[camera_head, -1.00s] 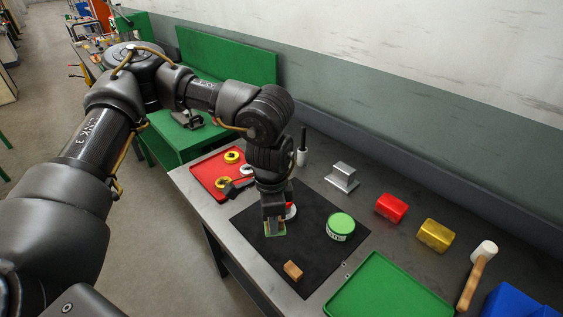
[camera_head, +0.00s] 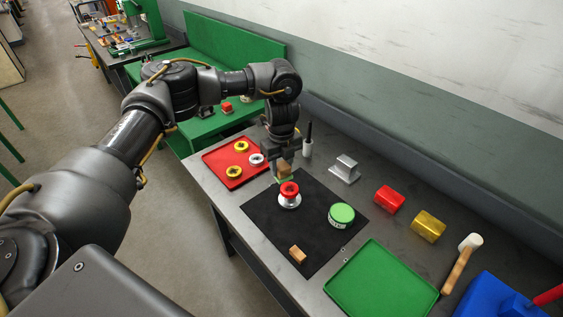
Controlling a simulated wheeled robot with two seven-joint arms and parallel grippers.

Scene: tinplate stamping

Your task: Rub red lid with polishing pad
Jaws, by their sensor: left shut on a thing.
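The red lid (camera_head: 289,187) sits on a round silver stand (camera_head: 289,201) on the black mat (camera_head: 267,221), near the mat's far end. My left gripper (camera_head: 284,165) points down just behind the lid in the picture. It is shut on the polishing pad (camera_head: 284,172), a tan block with a green underside. The pad's lower edge is close to the lid's far edge; I cannot tell whether they touch. My right gripper is not in view.
A green round tin (camera_head: 341,215) and a small wooden block (camera_head: 297,255) are on the mat. A red tray (camera_head: 227,178) lies left, a green tray (camera_head: 381,286) at front right. A grey metal block (camera_head: 345,169), red box (camera_head: 390,199), gold box (camera_head: 428,226) and mallet (camera_head: 462,262) stand right.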

